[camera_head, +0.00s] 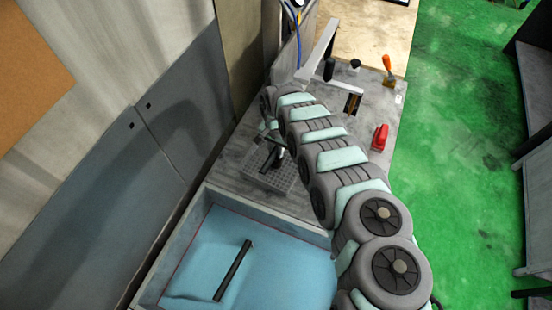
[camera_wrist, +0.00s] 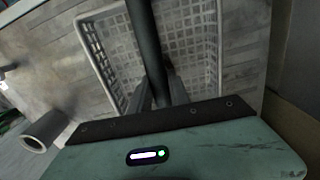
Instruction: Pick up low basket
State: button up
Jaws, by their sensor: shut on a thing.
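The low basket is a shallow light-grey mesh tray. In the head view the basket (camera_head: 252,181) sits on the grey worktop, partly covered by my arm. In the wrist view the basket (camera_wrist: 96,48) lies behind the fingers, its near side hidden by my gripper body. My gripper (camera_wrist: 159,95) is over the basket with its two grey fingers closed around a dark rod (camera_wrist: 145,40). The rod runs up out of the top of the wrist view. In the head view the dark rod (camera_head: 279,155) shows over the basket. I cannot tell whether it touches the basket.
A blue-lined bin (camera_head: 200,255) holding another dark rod (camera_head: 233,270) stands in front of the worktop. A red tool (camera_head: 380,137) and an orange-handled tool (camera_head: 387,66) lie to the right. A grey tube (camera_wrist: 45,130) shows at left in the wrist view. A wall closes off the left.

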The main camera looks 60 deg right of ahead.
grip_shut()
dwell(0.8)
